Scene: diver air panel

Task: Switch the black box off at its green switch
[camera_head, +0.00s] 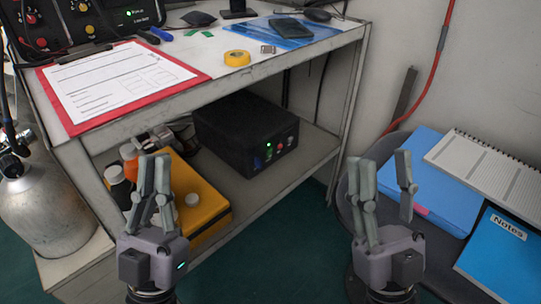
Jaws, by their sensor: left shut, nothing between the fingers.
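The black box (243,122) stands on the lower shelf of the white bench. Its front panel faces right and towards me, with a small lit green spot (269,147), a red spot and a blue mark. The green spot is too small to tell the switch's position. My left gripper (152,159) is shut and empty, upright in front of the yellow case, left of the box and apart from it. My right gripper (382,160) is open and empty, right of the box and in front of the dark chair.
A yellow case (208,197) and bottles (129,160) stand left of the box. The bench top (212,48) hangs above it, with a red clipboard (196,79) and tape (237,58). A chair holds a blue folder (430,180) and notebooks. A gas cylinder (45,205) stands left.

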